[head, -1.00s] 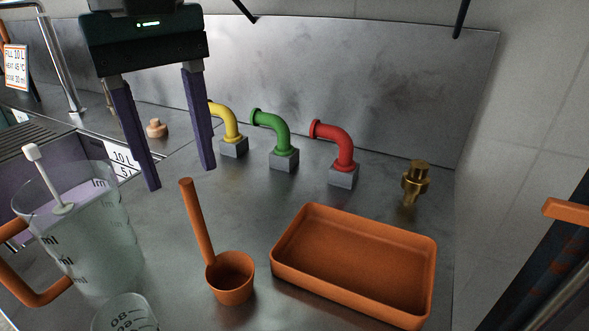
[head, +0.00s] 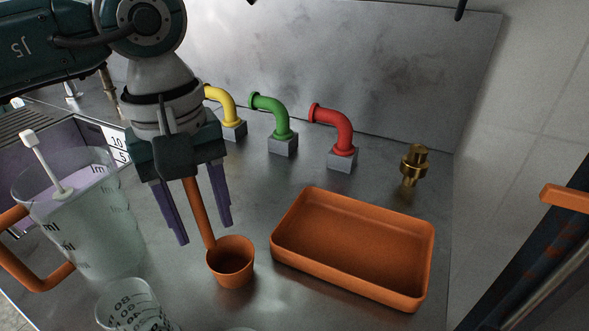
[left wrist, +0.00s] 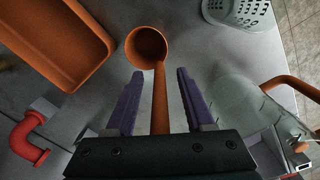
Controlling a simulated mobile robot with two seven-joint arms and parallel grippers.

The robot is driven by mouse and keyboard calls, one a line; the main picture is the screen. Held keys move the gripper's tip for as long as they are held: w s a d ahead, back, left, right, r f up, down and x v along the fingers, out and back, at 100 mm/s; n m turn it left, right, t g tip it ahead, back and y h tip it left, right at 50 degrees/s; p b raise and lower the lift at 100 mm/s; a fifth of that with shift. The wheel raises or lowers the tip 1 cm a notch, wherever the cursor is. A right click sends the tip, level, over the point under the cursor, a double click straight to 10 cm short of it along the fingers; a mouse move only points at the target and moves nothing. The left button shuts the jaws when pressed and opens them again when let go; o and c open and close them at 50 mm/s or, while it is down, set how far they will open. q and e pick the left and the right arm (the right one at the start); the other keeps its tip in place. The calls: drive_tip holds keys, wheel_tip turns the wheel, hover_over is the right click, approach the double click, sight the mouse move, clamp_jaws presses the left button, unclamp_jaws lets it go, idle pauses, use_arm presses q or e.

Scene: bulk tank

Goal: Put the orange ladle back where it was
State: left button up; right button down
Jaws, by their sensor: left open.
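The orange ladle (head: 231,264) stands on the steel counter with its cup down and its handle rising up and to the left. It also shows in the left wrist view (left wrist: 160,92), its handle running between my fingers. My left gripper (head: 204,232) is open, with its purple fingers on either side of the handle. In the left wrist view (left wrist: 159,88) there is a gap between each finger and the handle. The top of the handle is hidden by the gripper body. My right gripper is not in view.
An orange tray (head: 352,285) lies right of the ladle. A large jug (head: 95,225) and a small measuring beaker (head: 135,308) stand to the left. Yellow, green and red pipes (head: 335,130) and a brass fitting (head: 413,165) stand behind.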

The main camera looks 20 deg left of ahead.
use_arm(q)
drive_tip(key=shift+c, duration=0.2)
clamp_jaws()
idle(1.1)
